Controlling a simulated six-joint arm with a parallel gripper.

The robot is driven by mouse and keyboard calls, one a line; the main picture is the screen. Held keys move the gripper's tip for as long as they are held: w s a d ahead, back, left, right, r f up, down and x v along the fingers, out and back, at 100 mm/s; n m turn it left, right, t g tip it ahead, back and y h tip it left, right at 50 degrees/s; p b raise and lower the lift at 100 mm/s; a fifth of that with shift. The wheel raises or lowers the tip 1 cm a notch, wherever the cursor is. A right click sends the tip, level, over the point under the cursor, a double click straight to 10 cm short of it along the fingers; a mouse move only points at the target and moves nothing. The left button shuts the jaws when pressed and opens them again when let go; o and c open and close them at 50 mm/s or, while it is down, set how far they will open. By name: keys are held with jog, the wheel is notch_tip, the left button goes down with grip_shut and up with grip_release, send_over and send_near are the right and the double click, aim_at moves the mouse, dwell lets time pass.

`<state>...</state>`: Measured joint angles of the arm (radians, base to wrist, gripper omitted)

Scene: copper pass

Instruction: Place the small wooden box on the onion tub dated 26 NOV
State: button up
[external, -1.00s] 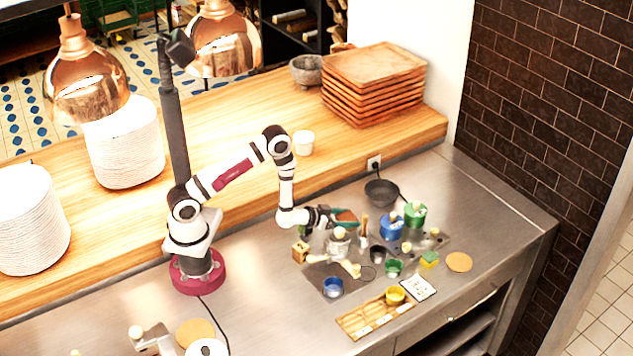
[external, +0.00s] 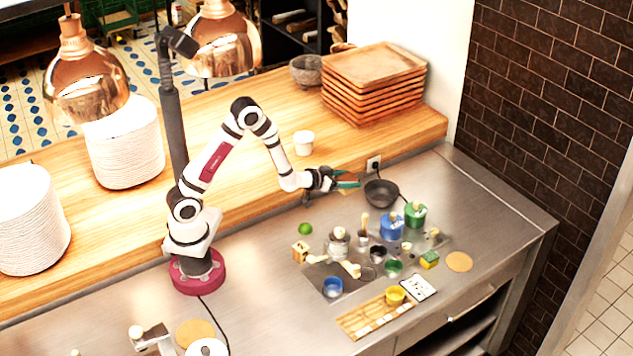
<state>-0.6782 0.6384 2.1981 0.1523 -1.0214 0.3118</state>
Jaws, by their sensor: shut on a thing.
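My gripper (external: 335,181) is raised above the steel counter, beside the edge of the wooden shelf. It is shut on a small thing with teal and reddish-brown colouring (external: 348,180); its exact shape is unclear. A small light wooden block with a dark mark (external: 300,252) sits on the counter, well below my gripper; I cannot tell whether it is the task's box. A blue tub (external: 391,227) and a green tub (external: 415,216) stand to the right. Smaller blue (external: 333,287), green (external: 393,268) and yellow (external: 395,295) pots stand nearer the front. No date is readable.
A dark bowl (external: 381,193) stands just right of my gripper. A lime (external: 305,228), a metal jar (external: 339,242) and a green-yellow sponge (external: 429,259) crowd the counter. A bamboo mat (external: 362,321) lies in front. The counter's right end is clear.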

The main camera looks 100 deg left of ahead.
jog(key=s+a+r+n+g+y, duration=0.4)
jog(key=s+a+r+n+g, duration=0.65)
jog(key=r, duration=0.45)
jog(key=m+t, duration=0.1)
jog(key=m, duration=0.1)
send_over(304, 136)
jog(key=shift+n, duration=0.25)
notch_tip(304, 136, down, 7)
jog(key=shift+d+r, duration=0.1)
notch_tip(304, 136, down, 3)
jog(key=shift+f, duration=0.5)
jog(key=shift+f, duration=0.2)
